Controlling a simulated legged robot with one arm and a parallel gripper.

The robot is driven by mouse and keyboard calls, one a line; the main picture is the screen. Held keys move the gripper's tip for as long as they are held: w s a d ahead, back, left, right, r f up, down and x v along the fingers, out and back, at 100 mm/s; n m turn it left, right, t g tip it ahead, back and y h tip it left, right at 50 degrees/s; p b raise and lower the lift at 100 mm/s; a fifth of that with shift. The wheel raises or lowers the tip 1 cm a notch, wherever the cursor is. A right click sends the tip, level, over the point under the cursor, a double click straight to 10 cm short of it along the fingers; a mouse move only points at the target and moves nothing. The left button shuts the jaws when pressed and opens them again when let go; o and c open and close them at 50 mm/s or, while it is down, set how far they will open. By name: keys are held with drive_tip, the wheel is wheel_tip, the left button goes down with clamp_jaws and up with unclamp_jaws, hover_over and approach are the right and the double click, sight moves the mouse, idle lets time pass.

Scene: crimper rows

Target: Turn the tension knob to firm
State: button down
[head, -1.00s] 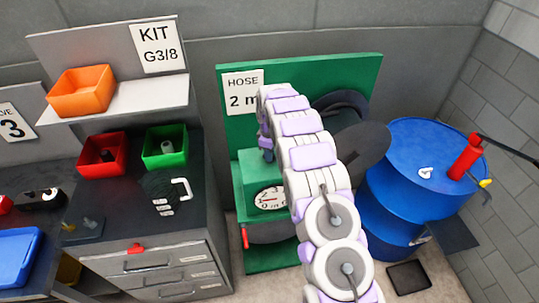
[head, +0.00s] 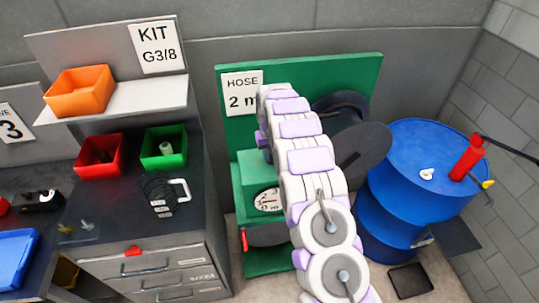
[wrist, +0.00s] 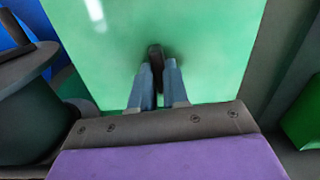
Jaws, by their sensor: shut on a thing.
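The green hose machine (head: 252,178) stands in the middle of the head view, with a white dial (head: 268,200) on its front. In the wrist view, a small dark knob (wrist: 155,56) stands out from a green face (wrist: 205,45). My gripper (wrist: 158,70) has its two grey-blue fingers at the knob, one on each side, and is shut on it. Any mark or setting on the knob is too small to read. In the head view, my arm hides the knob and most of my gripper.
A dark hose reel (head: 360,150) sits behind my arm. A blue drum (head: 400,190) with a red pump (head: 467,158) stands to the right. A grey drawer cabinet (head: 150,262) with red and green bins is on the left. A red-handled lever (head: 244,240) is low on the machine.

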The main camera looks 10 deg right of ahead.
drive_tip(key=m, duration=0.4)
drive_tip(key=shift+w+r+m, duration=0.15)
drive_tip(key=shift+m, duration=0.15)
drive_tip(key=m, duration=0.4)
drive_tip(key=shift+m, duration=0.3)
drive_tip(key=m, duration=0.5)
drive_tip(key=shift+m, duration=2.2)
drive_tip(key=c, duration=1.1)
unclamp_jaws()
